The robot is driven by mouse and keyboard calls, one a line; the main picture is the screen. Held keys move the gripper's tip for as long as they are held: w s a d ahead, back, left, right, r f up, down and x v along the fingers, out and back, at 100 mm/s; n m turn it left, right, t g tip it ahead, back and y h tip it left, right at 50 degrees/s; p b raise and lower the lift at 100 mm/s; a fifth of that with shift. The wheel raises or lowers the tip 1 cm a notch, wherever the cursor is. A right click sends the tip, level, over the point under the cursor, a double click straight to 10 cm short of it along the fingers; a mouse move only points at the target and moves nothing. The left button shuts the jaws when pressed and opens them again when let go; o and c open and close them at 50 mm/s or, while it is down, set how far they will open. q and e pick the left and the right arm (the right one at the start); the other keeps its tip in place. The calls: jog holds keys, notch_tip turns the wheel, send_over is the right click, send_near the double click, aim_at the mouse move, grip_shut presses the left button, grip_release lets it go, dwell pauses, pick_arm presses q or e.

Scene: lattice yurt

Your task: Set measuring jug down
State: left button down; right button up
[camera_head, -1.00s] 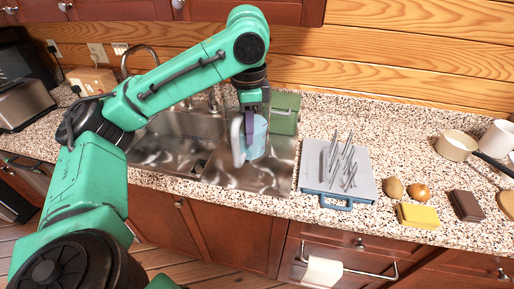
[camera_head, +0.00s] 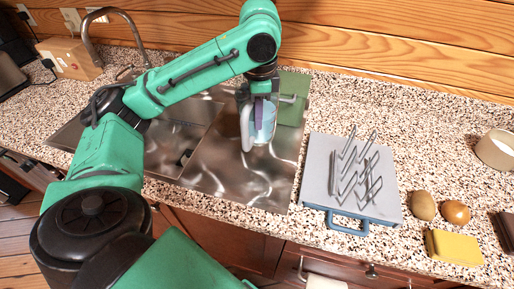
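The measuring jug (camera_head: 265,124) is a clear, bluish vessel. It hangs upright below my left gripper (camera_head: 263,97), over the metal drainboard right of the sink bowl. The gripper's fingers appear closed on the jug's upper part, though the exact contact is small and partly hidden. Whether the jug's base touches the metal is hard to tell. A pale grey finger or handle-like part (camera_head: 246,124) shows at its left side. My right gripper is not in view.
A grey rack with upright prongs (camera_head: 318,168) stands right of the sink. A green box (camera_head: 293,88) is behind the jug. Two round brown items (camera_head: 423,205), (camera_head: 456,212) and a yellow sponge (camera_head: 453,247) lie farther right. A tap (camera_head: 92,38) rises at back left.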

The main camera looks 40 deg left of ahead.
aim_at(259, 142)
pick_arm(q)
jog(key=f, duration=0.1)
jog(key=w+f, duration=0.1)
jog(key=f, duration=0.2)
jog(key=shift+w+a+f, duration=0.2)
jog(key=shift+a+f, duration=0.1)
jog(key=shift+a, duration=0.05)
jog(key=f, duration=0.3)
jog(key=shift+s+d+f, duration=0.15)
jog(key=shift+s+f, duration=0.15)
jog(key=shift+f, duration=0.1)
jog(key=shift+w+f, duration=0.1)
jog(key=shift+f, duration=0.05)
jog(key=c, duration=1.1)
grip_release()
jog(key=shift+o, duration=0.2)
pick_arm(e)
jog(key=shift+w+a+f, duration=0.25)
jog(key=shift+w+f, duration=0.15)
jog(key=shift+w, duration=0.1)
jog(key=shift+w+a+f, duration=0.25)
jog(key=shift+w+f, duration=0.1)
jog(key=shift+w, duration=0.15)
